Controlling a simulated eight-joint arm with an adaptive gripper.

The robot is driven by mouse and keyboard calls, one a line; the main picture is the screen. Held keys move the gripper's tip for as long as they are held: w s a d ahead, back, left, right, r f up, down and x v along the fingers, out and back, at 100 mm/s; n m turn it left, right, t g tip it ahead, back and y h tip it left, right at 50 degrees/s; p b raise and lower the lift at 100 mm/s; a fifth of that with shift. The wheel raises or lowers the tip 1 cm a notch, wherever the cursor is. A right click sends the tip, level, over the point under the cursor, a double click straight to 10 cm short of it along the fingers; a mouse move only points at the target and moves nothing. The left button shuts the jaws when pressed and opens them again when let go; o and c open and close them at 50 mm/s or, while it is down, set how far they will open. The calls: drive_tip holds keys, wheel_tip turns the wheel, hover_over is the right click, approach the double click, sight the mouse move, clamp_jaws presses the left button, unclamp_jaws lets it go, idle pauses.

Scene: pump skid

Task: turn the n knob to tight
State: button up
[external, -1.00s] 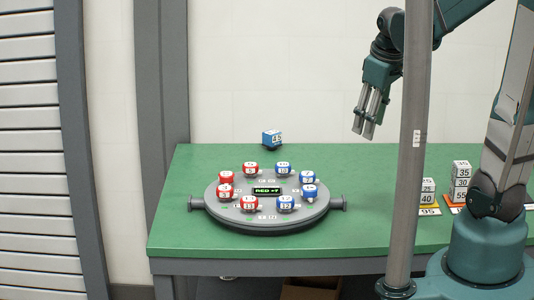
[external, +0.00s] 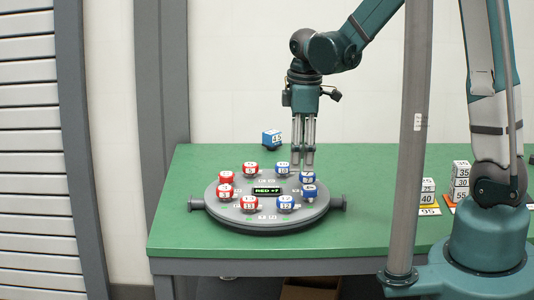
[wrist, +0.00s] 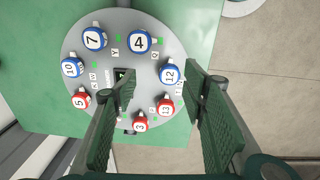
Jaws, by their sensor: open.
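A round grey plate (external: 240,217) on the green table carries a ring of red and blue numbered knobs. Small letter labels sit beside the knobs, but I cannot tell which one reads N. In the wrist view, blue knobs 7 (wrist: 94,39), 4 (wrist: 139,42), 12 (wrist: 169,73) and 10 (wrist: 71,68) show, with red knobs 5 (wrist: 80,100), 3 (wrist: 140,124) and 13 (wrist: 166,107). My gripper (external: 303,162) points down, open and empty, above the plate's back right near the blue knobs; it also shows in the wrist view (wrist: 160,75). My left finger there hides part of the plate.
A small display (external: 267,191) at the plate's centre appears to read "RED +7". A blue numbered block (external: 272,139) stands behind the plate. Stacked white number blocks (external: 461,178) stand at the right. A grey post (external: 408,150) stands in front of the table.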

sight(286, 199)
drive_tip(key=shift+n, duration=0.8)
drive_tip(key=a, duration=0.1)
drive_tip(key=s+a+f, duration=0.2)
drive_tip(key=shift+a+f, duration=0.25)
drive_tip(key=shift+a, duration=0.15)
drive_tip(key=shift+f, duration=0.15)
drive_tip(key=shift+f, duration=3.75)
drive_tip(key=c, duration=0.9)
